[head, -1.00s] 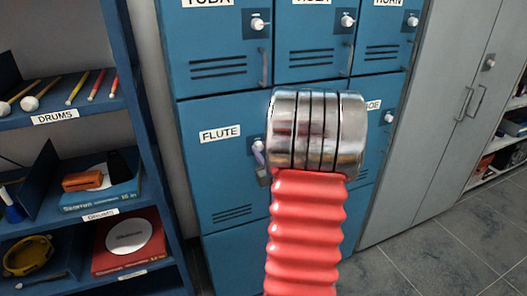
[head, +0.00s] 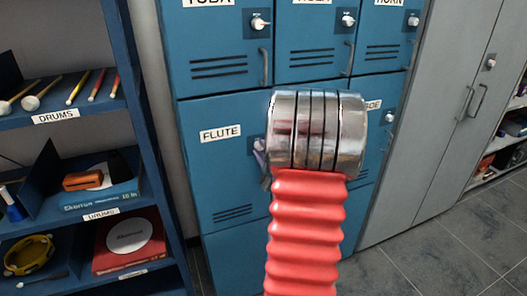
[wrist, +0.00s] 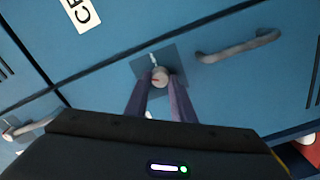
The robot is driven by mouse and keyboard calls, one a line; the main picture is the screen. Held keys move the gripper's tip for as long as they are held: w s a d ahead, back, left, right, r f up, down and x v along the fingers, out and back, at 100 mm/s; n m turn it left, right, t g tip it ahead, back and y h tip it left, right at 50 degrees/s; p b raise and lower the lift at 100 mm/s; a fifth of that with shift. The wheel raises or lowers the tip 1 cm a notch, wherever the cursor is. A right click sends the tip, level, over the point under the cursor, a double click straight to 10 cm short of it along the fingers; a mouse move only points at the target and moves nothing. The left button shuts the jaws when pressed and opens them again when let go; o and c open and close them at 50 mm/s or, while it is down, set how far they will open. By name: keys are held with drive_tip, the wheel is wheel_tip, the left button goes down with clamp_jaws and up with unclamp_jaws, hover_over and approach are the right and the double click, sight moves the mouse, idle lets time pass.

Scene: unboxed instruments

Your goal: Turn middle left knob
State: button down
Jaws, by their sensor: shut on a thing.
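The middle left locker door (head: 218,181) is blue and labelled FLUTE in the head view. Its knob is mostly hidden there by my arm, and only part of my gripper (head: 259,152) shows at the door's right edge. In the wrist view, a round pale knob (wrist: 160,74) sits on a dark square plate (wrist: 170,62) with a white mark above it. My gripper (wrist: 160,84) has its two purple fingers on either side of the knob, shut on it at the fingertips.
A grey handle (wrist: 238,46) stands out right of the knob in the wrist view. In the head view, a shelf unit (head: 155,130) with drums is at left, and grey cabinets (head: 445,120) are at right. My red and chrome arm blocks the middle.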

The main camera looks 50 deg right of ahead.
drive_tip(key=n, duration=0.6)
drive_tip(key=shift+f, duration=0.15)
idle(0.4)
drive_tip(key=c, duration=1.5)
unclamp_jaws()
drive_tip(key=shift+a, duration=0.1)
